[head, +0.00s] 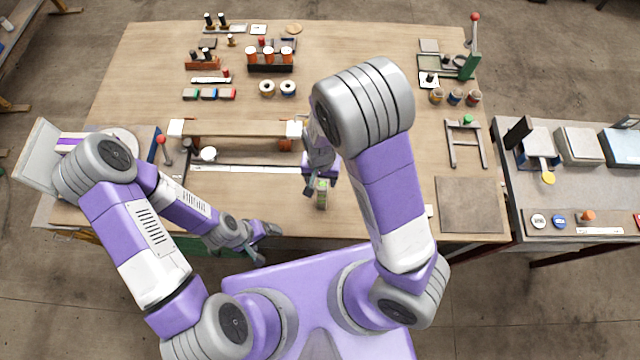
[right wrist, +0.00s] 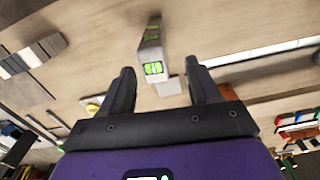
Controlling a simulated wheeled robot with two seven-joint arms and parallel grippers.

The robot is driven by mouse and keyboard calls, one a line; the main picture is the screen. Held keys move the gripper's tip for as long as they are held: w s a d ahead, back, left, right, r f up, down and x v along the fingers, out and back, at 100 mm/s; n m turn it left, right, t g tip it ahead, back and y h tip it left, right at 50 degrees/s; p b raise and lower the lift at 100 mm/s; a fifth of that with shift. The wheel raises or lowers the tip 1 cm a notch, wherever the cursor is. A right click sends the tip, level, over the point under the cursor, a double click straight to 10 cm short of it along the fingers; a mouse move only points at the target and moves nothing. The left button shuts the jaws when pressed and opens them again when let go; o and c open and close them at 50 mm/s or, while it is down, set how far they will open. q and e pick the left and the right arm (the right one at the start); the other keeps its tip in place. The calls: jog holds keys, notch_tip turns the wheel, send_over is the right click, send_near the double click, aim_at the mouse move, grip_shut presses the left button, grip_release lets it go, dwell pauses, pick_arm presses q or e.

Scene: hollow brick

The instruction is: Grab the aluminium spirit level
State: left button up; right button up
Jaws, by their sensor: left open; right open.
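A short grey metal bar with bright green markings, which looks like the aluminium spirit level (head: 322,194), stands out near the front edge of the table. In the right wrist view the level (right wrist: 152,48) lies ahead of and between the fingertips, its green-marked end towards me. My right gripper (head: 319,186) is open right at the level, partly hiding it; the right wrist view shows the open fingers (right wrist: 162,74) with a gap around it. I cannot tell whether a finger touches it. My left gripper (head: 266,245) is open and empty, off the front edge of the table.
A wooden board on supports (head: 240,128) and a long pale metal strip (head: 245,169) lie left of the right gripper. A dark square mat (head: 468,205) and a small frame (head: 466,143) are at the right. The wood between is mostly clear.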

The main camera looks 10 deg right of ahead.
aim_at(323, 186)
jog(key=f, duration=0.1)
jog(key=s+f, duration=0.1)
jog(key=f, duration=0.1)
jog(key=shift+s+d, duration=0.15)
jog(key=shift+s, duration=0.1)
jog(key=f, duration=0.1)
jog(key=w+f, duration=0.1)
jog(key=shift+f, duration=0.6)
jog(key=shift+s, duration=0.15)
grip_shut()
